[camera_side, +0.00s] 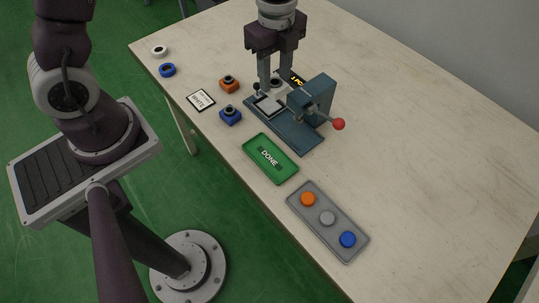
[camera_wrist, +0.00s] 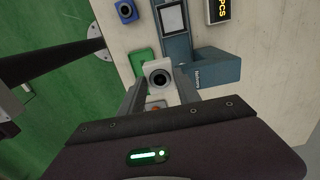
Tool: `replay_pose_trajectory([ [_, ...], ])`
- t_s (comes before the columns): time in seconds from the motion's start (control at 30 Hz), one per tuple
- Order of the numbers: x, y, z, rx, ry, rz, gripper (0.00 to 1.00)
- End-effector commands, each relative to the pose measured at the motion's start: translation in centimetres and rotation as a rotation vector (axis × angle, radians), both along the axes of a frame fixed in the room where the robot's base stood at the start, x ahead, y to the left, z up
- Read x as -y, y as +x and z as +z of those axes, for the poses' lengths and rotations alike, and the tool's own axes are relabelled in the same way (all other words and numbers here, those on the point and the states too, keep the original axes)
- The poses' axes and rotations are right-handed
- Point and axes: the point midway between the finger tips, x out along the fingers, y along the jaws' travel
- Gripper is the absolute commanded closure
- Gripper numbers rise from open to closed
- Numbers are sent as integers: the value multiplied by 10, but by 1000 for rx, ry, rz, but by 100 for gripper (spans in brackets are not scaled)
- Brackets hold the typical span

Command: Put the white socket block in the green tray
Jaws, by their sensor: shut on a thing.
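My gripper (camera_side: 274,85) is shut on the white socket block (camera_wrist: 158,75), which has a dark round socket on top. In the side view the block shows only in part between the fingers, beside the teal press, at the press's far end. The block seems to be held above the table, though its exact height is hard to tell. The green tray (camera_side: 284,171), marked DONE, lies on the table near the front edge, with nothing in it. It also shows in part in the wrist view (camera_wrist: 143,57), partly hidden by the block.
The teal press (camera_side: 318,92) with a red knob stands close to my gripper. A blue block (camera_side: 230,116), an orange block (camera_side: 229,84), a WHITE card (camera_side: 201,100) and white and blue rings (camera_side: 167,70) lie left. A grey button panel (camera_side: 327,219) lies near the tray. The table's right side is clear.

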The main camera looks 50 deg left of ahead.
Motion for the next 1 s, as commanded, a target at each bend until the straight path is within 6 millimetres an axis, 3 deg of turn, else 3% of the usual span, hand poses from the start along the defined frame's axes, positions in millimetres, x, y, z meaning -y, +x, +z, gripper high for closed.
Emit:
replay_pose_trajectory([
  [0.1, 23, -22, 0, 0, 0, -4, 100],
  [0.37, 53, -61, -2, 2, 0, 6, 100],
  [0.6, 51, -59, -47, -2, 1, 11, 100],
  [0.77, 50, -59, -69, -2, 1, 11, 100],
  [1.0, 50, -59, -119, -1, 1, 11, 100],
])
